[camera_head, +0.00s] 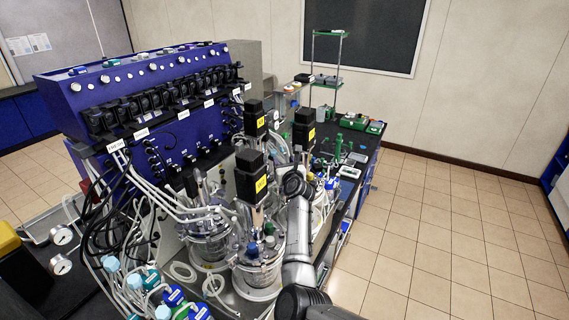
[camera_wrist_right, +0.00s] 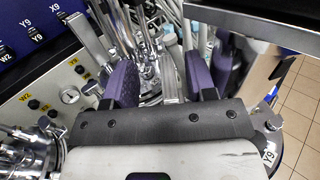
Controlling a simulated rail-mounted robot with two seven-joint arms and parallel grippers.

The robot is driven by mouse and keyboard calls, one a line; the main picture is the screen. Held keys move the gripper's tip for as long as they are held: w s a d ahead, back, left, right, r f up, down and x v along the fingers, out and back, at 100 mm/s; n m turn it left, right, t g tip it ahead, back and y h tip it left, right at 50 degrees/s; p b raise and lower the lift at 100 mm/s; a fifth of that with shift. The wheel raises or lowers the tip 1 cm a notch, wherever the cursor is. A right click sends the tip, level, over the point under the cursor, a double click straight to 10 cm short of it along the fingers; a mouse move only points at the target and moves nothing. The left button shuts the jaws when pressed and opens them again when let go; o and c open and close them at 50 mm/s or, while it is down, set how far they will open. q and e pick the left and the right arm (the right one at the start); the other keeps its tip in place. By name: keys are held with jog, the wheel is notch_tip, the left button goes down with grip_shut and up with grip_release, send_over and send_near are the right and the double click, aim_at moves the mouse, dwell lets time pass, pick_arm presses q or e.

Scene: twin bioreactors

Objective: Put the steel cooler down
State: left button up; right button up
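In the right wrist view, my right gripper (camera_wrist_right: 160,82) has its two purple-padded fingers apart. A narrow upright steel piece (camera_wrist_right: 172,78), perhaps the steel cooler, shows in the gap nearer the right finger, clear of the left one. I cannot tell its depth. A similar flat steel block (camera_wrist_right: 92,42) leans at the upper left. In the head view, my right arm reaches up to the vessels, and its wrist (camera_head: 293,186) hides the fingers and what lies between them. My left gripper is not in view.
Glass vessels (camera_head: 262,270) with tall black motors (camera_head: 251,176) crowd around my right wrist. Tubes and cables hang from the blue control unit (camera_head: 190,130) at left. A dark bench (camera_head: 362,150) with small green items lies behind. The tiled floor (camera_head: 440,240) at right is clear.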

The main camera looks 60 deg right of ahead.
jog(key=shift+s+a, duration=0.1)
jog(key=shift+s+a+r, duration=0.1)
jog(key=shift+s+a, duration=0.3)
jog(key=shift+s, duration=0.05)
jog(key=b+v, duration=0.1)
jog(key=v, duration=0.9)
jog(key=shift+s+a, duration=0.15)
jog(key=shift+s, duration=0.05)
jog(key=shift+r, duration=0.1)
